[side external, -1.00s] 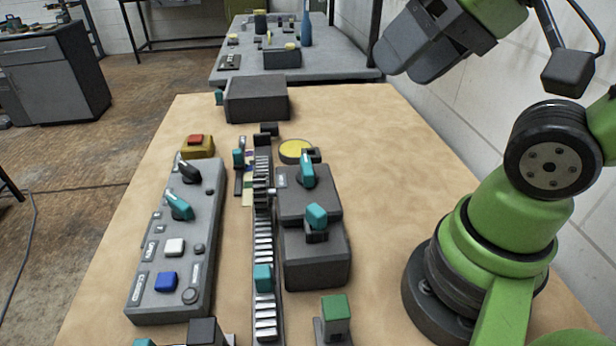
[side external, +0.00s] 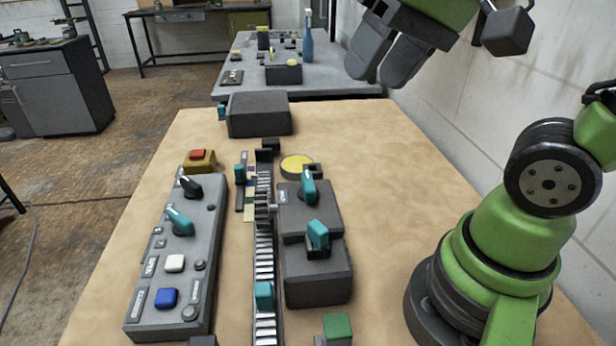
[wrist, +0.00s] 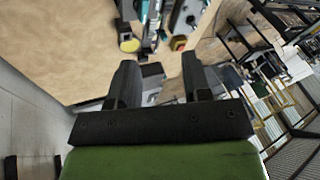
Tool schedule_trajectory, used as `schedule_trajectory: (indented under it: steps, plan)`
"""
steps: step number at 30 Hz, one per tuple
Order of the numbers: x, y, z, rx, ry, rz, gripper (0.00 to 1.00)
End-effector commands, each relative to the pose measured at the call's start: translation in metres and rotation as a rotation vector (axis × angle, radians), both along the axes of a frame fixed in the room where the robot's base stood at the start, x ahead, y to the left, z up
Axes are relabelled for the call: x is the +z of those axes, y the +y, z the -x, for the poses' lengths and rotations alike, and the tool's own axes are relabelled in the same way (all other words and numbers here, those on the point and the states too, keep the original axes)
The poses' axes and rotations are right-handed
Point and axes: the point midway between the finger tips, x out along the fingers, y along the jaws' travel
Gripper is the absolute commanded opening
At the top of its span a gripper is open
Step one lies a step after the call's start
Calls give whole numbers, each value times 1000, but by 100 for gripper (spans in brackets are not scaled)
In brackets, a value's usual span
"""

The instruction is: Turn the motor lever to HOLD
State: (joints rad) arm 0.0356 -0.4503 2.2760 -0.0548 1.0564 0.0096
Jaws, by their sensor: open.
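In the side view, teal levers stand on the two dark grey boxes right of the toothed rack: one on the rear box (side external: 308,185) and one on the front box (side external: 317,234). The grey control panel (side external: 189,250) at left carries a teal lever (side external: 179,222) and a black knob (side external: 190,187). I cannot read which lever is the motor lever or where HOLD is marked. My gripper (side external: 383,66) is open and empty, high above the far right of the table, apart from every lever. Its two fingers also show in the wrist view (wrist: 160,80).
A toothed rack (side external: 265,250) runs down the table's middle. A yellow disc (side external: 297,163), a red button (side external: 198,155) and a dark box (side external: 259,114) lie farther back. The wooden table (side external: 400,190) is bare at right, beside a white wall.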

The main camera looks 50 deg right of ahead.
Motion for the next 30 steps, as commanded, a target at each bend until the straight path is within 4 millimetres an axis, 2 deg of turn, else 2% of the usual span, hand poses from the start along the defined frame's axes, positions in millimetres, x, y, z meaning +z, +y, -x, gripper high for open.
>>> schedule_trajectory:
  steps: [1, 8, 12, 15, 18, 22, 30]
  plan:
    - [-2, -3, -15, -19, 72, -9, 45]
    - [-28, -15, -72, -112, 365, -57, 45]
    - [-57, -25, -101, -174, 535, -87, 45]
    - [-79, -31, -116, -214, 637, -105, 45]
    - [-97, -35, -125, -243, 711, -121, 45]
    - [-110, -38, -131, -264, 762, -130, 45]
    - [-135, -32, -124, -267, 778, -132, 45]
